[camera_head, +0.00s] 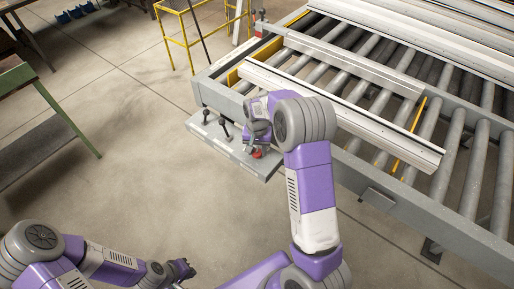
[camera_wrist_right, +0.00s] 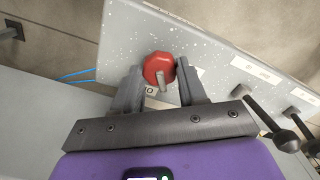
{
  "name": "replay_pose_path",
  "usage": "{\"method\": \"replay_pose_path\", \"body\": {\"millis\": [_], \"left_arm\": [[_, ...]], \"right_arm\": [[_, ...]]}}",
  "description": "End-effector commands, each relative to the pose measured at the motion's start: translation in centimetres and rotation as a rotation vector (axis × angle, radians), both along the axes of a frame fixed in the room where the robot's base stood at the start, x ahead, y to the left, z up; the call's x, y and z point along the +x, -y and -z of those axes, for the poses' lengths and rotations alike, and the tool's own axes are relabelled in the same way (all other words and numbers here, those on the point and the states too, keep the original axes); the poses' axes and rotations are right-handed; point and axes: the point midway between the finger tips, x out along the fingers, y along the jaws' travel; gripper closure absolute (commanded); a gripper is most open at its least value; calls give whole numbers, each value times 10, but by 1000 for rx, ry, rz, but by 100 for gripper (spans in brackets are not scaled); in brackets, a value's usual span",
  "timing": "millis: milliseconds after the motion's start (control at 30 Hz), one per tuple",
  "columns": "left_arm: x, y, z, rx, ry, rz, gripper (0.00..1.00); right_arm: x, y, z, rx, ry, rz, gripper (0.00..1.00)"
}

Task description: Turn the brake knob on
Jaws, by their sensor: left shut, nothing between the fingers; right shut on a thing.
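The red brake knob (camera_wrist_right: 158,66) sits on the speckled grey control panel (camera_wrist_right: 215,45), with a pale pointer bar across its face. My right gripper (camera_wrist_right: 159,76) has one finger on each side of the knob and is shut on it. In the head view, the red knob (camera_head: 257,154) shows only partly below my right gripper (camera_head: 257,146), which covers part of the panel (camera_head: 232,146). My left gripper (camera_head: 188,268) is shut and empty at the bottom of the head view, far from the panel.
Black levers (camera_head: 223,128) stand on the panel left of the knob. Behind it is a roller conveyor (camera_head: 350,170) carrying long pale profiles (camera_head: 350,112). A green-edged bench (camera_head: 35,110) is at far left. The floor between is clear.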

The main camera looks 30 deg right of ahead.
Motion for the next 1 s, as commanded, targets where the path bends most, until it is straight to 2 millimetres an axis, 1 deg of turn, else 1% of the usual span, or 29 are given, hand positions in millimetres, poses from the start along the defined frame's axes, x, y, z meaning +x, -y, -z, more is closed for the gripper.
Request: {"method": "replay_pose_path", "body": {"millis": [300,500,700,1000], "left_arm": [[0,0,-10,0,0,0,100],[0,0,-15,0,0,0,100],[0,0,-18,0,0,0,100],[0,0,-20,0,0,0,100]], "right_arm": [[1,0,-2,-1,2,285,89],[0,0,-1,-1,0,427,89],[0,0,-1,-1,2,526,89],[1,0,0,0,2,585,89]]}}
